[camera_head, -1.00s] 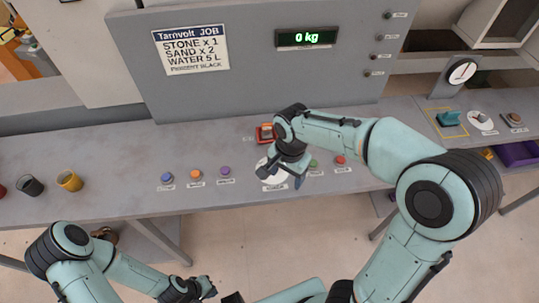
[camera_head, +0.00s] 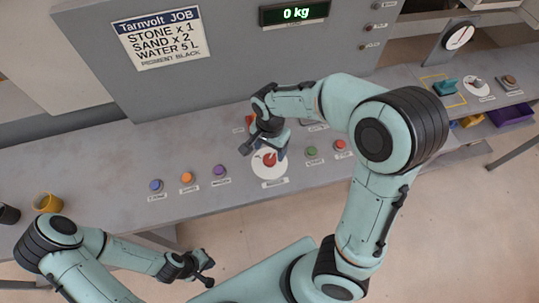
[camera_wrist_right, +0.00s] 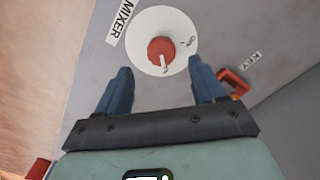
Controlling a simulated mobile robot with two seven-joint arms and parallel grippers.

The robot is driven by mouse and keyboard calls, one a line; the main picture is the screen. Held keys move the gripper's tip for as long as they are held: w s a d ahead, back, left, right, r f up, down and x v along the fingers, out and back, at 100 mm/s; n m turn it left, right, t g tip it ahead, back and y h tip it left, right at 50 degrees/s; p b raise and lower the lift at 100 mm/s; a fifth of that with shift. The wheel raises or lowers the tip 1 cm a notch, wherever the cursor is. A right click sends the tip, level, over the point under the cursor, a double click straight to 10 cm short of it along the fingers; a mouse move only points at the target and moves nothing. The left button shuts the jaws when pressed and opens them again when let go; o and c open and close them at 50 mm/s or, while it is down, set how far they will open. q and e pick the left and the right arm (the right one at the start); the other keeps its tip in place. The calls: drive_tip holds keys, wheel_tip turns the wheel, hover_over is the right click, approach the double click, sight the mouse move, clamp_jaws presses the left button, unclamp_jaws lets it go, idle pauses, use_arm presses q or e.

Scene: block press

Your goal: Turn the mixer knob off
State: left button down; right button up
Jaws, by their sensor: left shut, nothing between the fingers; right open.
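The mixer knob is a red knob (camera_wrist_right: 161,50) on a white round dial (camera_wrist_right: 144,22) with a MIXER label beside it. Its white pointer mark points down the right wrist view, towards my gripper. Small lettering on the dial's right looks like OFF. In the head view the red knob (camera_head: 269,159) shows on its dial (camera_head: 262,172) at the bench's front part. My right gripper (camera_wrist_right: 162,84) is open and empty, its blue fingers apart on either side of the knob's line, not touching it. My left gripper (camera_head: 205,270) is shut and empty, in front of the bench.
Blue (camera_head: 156,186), orange (camera_head: 187,178) and purple (camera_head: 219,171) buttons are left of the dial. Green (camera_head: 312,152) and red (camera_head: 340,145) buttons are to its right. A red-framed key piece (camera_wrist_right: 233,82) lies close to my right finger. A yellow cup (camera_head: 47,203) stands far left.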

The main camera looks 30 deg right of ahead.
sight(269, 158)
wheel_tip(269, 158, down, 6)
drive_tip(key=shift+w+r, duration=0.1)
drive_tip(key=shift+r, duration=0.15)
drive_tip(key=c, duration=1.1)
